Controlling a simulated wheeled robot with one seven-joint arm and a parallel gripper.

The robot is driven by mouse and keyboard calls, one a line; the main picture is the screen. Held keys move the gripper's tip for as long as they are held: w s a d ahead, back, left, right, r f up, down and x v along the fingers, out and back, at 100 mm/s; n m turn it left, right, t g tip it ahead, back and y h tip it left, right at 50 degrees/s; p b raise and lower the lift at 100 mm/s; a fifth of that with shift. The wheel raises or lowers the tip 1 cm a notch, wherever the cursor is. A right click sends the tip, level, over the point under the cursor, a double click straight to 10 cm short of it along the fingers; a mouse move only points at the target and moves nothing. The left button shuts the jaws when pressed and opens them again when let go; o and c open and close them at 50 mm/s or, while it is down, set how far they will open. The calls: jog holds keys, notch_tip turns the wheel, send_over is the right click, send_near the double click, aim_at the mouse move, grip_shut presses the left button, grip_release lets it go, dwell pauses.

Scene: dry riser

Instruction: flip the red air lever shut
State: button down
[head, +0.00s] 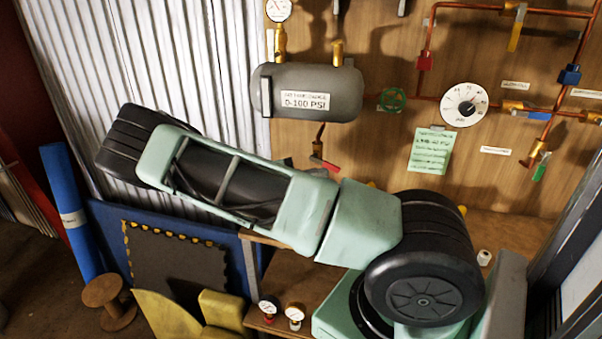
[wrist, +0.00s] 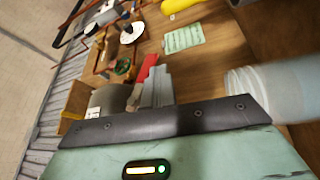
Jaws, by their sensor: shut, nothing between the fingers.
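The red air lever (head: 328,166) sits on a brass valve at the end of a short copper pipe below the grey tank (head: 330,92). In the head view its handle slants down to the right, across the line of the pipe. In the wrist view the red lever (wrist: 148,67) shows just beyond my gripper (wrist: 157,86). My gripper is shut and empty, its fingertips close beside the lever; I cannot tell whether they touch it. In the head view my gripper is mostly hidden behind my own arm.
A green round handle (head: 392,99), a dial gauge (head: 464,104) and a green note (head: 431,150) are on the wooden board right of the tank. Two small gauges (head: 295,312) stand on the bench below. A yellow chair (head: 190,312) and blue roll (head: 72,215) are at lower left.

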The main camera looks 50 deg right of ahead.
jog(key=shift+s+d+r+n+g+h+b, duration=0.15)
jog(key=shift+s+n+g+h+b, duration=0.15)
jog(key=shift+n+g+h, duration=0.35)
jog(key=shift+s+d+r+n+g+h+b, duration=0.15)
jog(key=shift+s+n+g+h+b, duration=0.15)
jog(key=shift+h, duration=0.55)
jog(key=d+f+b+v, duration=0.1)
jog(key=b+v, duration=0.5)
jog(key=v, duration=0.6)
jog(key=shift+s+f, duration=0.4)
jog(key=shift+f, duration=0.35)
